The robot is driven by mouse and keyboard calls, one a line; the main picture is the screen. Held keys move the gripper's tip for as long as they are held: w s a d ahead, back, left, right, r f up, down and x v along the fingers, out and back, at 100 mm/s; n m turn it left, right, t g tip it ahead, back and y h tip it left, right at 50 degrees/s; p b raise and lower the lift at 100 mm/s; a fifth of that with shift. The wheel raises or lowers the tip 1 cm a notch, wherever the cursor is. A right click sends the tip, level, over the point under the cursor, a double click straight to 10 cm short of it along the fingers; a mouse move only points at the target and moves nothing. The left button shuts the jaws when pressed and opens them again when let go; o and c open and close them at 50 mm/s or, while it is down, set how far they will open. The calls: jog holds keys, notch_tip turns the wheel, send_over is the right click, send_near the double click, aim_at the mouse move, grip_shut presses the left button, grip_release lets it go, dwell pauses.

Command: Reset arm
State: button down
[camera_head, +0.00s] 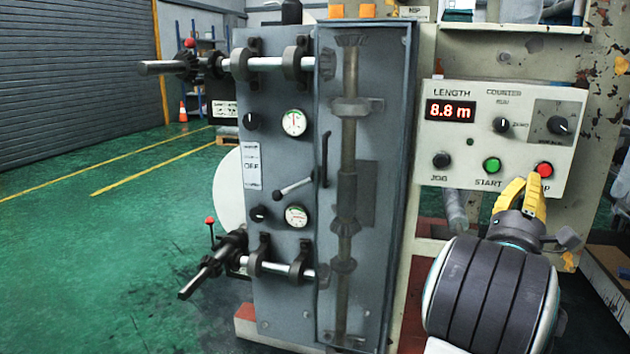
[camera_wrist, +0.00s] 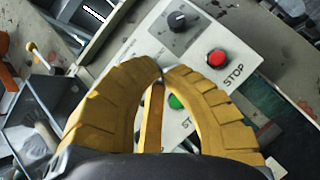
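My gripper (camera_head: 528,187) has yellow fingers and is at the lower right of the control panel (camera_head: 432,168), just below the red stop button (camera_head: 544,169). The red stop button (camera_wrist: 217,58) is to the right of the fingertips. The green start button (camera_head: 491,165) is left of my gripper. Whether the fingertips touch the panel I cannot tell.
The panel's display (camera_head: 450,110) reads 8.8 m. A grey machine cabinet (camera_head: 285,190) with gauges, shafts and a lever stands left of the panel. The green floor (camera_head: 100,250) at the left is open, before a roller shutter (camera_head: 70,80).

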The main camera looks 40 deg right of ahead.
jog(key=w+a+r+m+t+y+p, duration=0.1)
jog(key=w+a+r+t+y+p, duration=0.2)
jog(key=w+p, duration=0.35)
jog(key=w+a+r+m+t+y+p, duration=0.25)
jog(key=w+a+y+p, duration=0.25)
jog(key=w, duration=0.3)
jog(key=w+a+r+m+y+p, duration=0.1)
jog(key=w+a+y+p, duration=0.25)
jog(key=a, duration=0.35)
jog(key=w+a+r+m+y+p, duration=0.1)
jog(key=w+a+y+p, duration=0.2)
jog(key=a+p, duration=0.3)
jog(key=s+a+r+m+g+y+p, duration=0.1)
jog(key=s+a+m+g+y+p, duration=0.15)
jog(key=a+p, duration=0.45)
jog(key=s+a+r+m+g+y+p, duration=0.1)
jog(key=a+y+p, duration=0.25)
jog(key=a, duration=0.85)
jog(key=s+a+r+m+g+y+p, duration=0.1)
jog(key=s+a+g+p, duration=0.1)
jog(key=s+a+p, duration=0.2)
jog(key=s+a+r+m+g+y+p, duration=0.2)
jog(key=s+a+g+p, duration=0.1)
jog(key=s, duration=0.6)
jog(key=a+p, duration=0.1)
jog(key=a, duration=0.1)
jog(key=shift+s+a+r, duration=0.15)
jog(key=shift+s+a, duration=0.1)
jog(key=shift+a, duration=0.15)
jog(key=shift+y, duration=0.25)
